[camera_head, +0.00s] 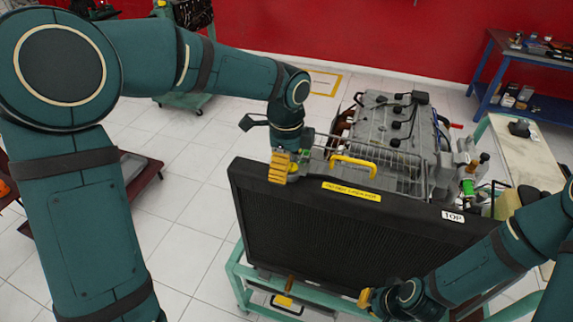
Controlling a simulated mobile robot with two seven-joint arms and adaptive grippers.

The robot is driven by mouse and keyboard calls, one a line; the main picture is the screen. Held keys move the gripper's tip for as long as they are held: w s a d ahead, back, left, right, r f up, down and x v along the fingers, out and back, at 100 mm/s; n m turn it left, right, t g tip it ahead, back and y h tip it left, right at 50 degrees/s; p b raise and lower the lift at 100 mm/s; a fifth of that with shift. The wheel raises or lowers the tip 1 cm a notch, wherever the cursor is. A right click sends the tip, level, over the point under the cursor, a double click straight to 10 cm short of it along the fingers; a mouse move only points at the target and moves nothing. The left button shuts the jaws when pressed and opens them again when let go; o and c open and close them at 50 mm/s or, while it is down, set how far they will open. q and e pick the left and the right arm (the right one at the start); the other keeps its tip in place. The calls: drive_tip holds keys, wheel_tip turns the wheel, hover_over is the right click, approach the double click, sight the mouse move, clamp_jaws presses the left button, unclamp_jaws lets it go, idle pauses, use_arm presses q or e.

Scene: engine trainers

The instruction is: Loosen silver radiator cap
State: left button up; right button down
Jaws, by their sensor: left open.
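The black radiator (330,225) stands upright at the front of the engine trainer, with a yellow label (352,190) on its top edge. My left gripper (281,170) is over the left end of the radiator's top edge, its yellow fingers pointing down. It is open. I cannot make out the silver radiator cap; the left gripper and wrist cover that part of the radiator top. My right gripper (365,298) is low in front of the radiator's lower right part, and its fingers are too small and partly hidden to tell their state.
The grey engine (385,125) sits behind the radiator, with a wire guard and a yellow handle (353,164) between. A green frame (240,270) carries the trainer. A light-topped table (530,160) stands at right, a blue workbench (490,65) behind.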

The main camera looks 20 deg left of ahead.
use_arm(q)
drive_tip(key=shift+f, duration=0.2)
drive_tip(key=c, duration=1.3)
